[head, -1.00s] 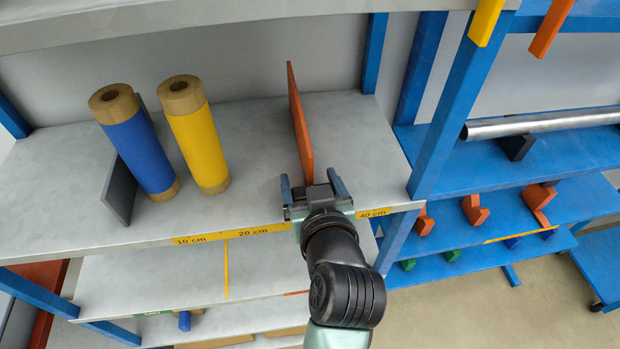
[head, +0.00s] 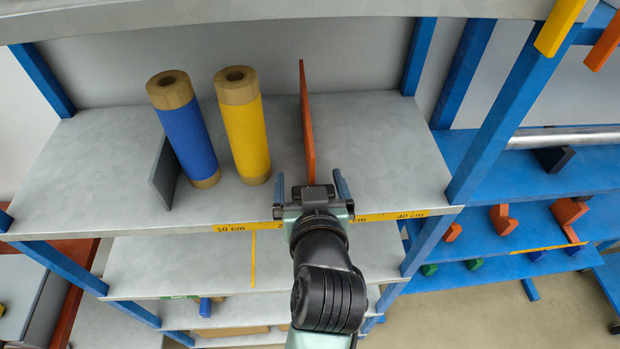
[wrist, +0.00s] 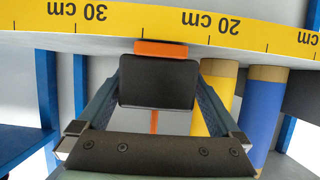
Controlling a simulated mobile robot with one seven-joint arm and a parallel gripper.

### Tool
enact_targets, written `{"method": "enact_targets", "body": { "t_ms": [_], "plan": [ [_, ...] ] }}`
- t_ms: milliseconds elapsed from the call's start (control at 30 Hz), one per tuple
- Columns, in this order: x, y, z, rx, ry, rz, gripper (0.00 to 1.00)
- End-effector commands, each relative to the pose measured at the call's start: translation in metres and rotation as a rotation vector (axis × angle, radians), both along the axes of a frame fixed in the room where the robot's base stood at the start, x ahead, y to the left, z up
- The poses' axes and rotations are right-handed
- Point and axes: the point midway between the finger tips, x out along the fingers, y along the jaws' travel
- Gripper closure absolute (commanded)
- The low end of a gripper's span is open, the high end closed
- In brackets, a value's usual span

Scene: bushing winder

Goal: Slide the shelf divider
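The orange divider (head: 307,125) is an upright thin panel on the grey shelf (head: 375,150), to the right of the yellow roll. My gripper (head: 311,186) is at its front end, near the shelf's front edge. The fingers are spread wide on either side of the divider's line, with visible gaps. In the wrist view an orange part of the divider (wrist: 160,48) shows between the 20 cm and 30 cm marks, behind a black block between my fingers (wrist: 157,115). The black block hides the contact there.
A yellow roll (head: 245,135) and a blue roll (head: 188,135) stand left of the divider. A dark grey panel (head: 162,172) stands beside the blue roll. A yellow scale strip (head: 375,217) runs along the front edge. The shelf right of the divider is clear.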

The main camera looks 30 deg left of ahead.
Motion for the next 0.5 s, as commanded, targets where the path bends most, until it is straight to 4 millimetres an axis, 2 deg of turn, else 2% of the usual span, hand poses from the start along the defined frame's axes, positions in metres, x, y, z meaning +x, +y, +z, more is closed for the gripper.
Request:
{"method": "enact_targets", "body": {
  "t_ms": [267, 500],
  "plan": [
    [-0.008, -0.006, 0.002, 0.000, 0.000, -0.002, 0.00],
    [-0.039, -0.027, 0.017, 0.000, -0.003, -0.004, 0.00]
  ]
}}
